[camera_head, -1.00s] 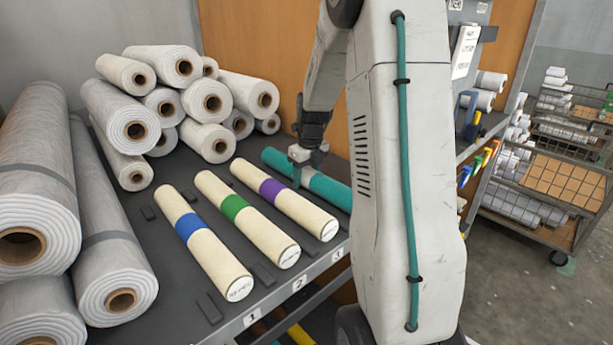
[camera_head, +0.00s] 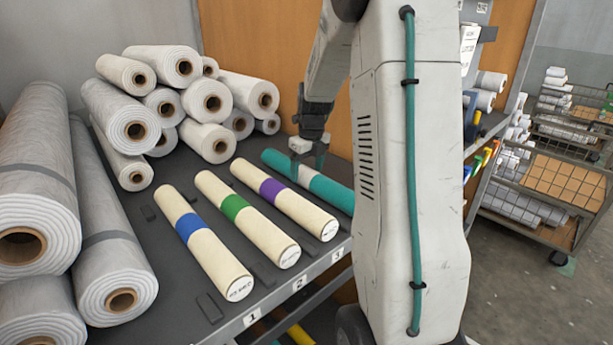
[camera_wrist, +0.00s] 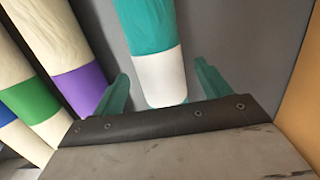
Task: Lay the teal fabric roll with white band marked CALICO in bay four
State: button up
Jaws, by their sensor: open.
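The teal fabric roll (camera_head: 332,192) with a white band lies on the dark shelf, right of the purple-banded roll. Its near end is hidden behind my arm in the head view, and no CALICO marking shows. My gripper (camera_head: 306,164) is open just above the roll's white band. In the wrist view the teal roll (camera_wrist: 147,25) and its white band lie between my two spread green fingers, and my gripper (camera_wrist: 163,88) holds nothing. Shelf labels 1, 2 and 3 show; a label for bay four is hidden behind my arm.
Rolls with blue (camera_head: 189,225), green (camera_head: 234,206) and purple (camera_head: 271,190) bands lie left of the teal roll. A pile of grey-white rolls (camera_head: 205,105) stands behind, with large rolls at far left. An orange panel (camera_head: 270,50) rises behind the shelf.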

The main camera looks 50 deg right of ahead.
aim_at(310, 170)
jog(key=r, duration=0.6)
jog(key=s+r, duration=0.1)
jog(key=r, duration=0.2)
jog(key=s+a+r+n, duration=0.3)
jog(key=s+a+n, duration=0.2)
jog(key=a+n, duration=0.35)
jog(key=s+a+r+n, duration=0.3)
jog(key=s+a+n, duration=0.1)
jog(key=a+n, duration=0.5)
jog(key=s+a+f+n, duration=0.1)
jog(key=s+a+n, duration=0.5)
jog(key=s+n, duration=0.2)
jog(key=s+a+f+n, duration=0.2)
jog(key=s+a+n, duration=0.4)
jog(key=n, duration=0.5)
jog(key=shift+s+a+f, duration=0.2)
jog(key=shift+s+f, duration=0.1)
jog(key=shift+s, duration=0.75)
